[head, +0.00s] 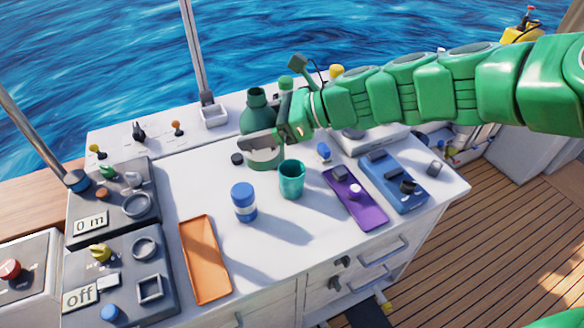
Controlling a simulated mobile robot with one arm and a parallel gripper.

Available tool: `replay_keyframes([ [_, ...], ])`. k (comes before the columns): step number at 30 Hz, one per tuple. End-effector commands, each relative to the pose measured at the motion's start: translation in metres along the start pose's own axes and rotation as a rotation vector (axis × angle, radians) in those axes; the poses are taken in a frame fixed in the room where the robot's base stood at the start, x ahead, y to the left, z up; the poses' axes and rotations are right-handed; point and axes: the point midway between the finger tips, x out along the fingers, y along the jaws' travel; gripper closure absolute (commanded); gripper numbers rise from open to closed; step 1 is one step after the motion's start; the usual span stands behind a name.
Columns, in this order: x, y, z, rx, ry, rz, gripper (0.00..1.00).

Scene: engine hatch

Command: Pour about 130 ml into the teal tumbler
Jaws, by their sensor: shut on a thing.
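The teal tumbler (291,181) stands upright and open-topped on the white counter, near its middle. A dark green bottle (257,112) with a narrow neck is upright, behind and to the left of the tumbler. My gripper (262,143) reaches in from the right and is shut on the bottle around its middle. The fingers hide part of the bottle's body. I cannot tell whether its base touches the counter. The liquid level in the bottle and the inside bottom of the tumbler are not visible.
A purple panel (355,198) and a blue panel (394,182) lie to the right. A small dark disc (237,159) lies beside the bottle. Control boxes (112,202) fill the left.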

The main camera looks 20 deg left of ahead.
Motion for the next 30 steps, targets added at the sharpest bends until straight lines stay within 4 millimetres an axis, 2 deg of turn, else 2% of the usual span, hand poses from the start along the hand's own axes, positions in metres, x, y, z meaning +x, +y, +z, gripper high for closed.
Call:
replay_keyframes([
  [9, -0.028, 0.005, 0.006, -0.034, 0.001, 0.079, 0.65],
  [21, -0.047, 0.010, 0.011, -0.056, 0.001, 0.135, 0.65],
  [30, -0.032, 0.011, -0.025, -0.053, -0.001, 0.139, 0.65],
])
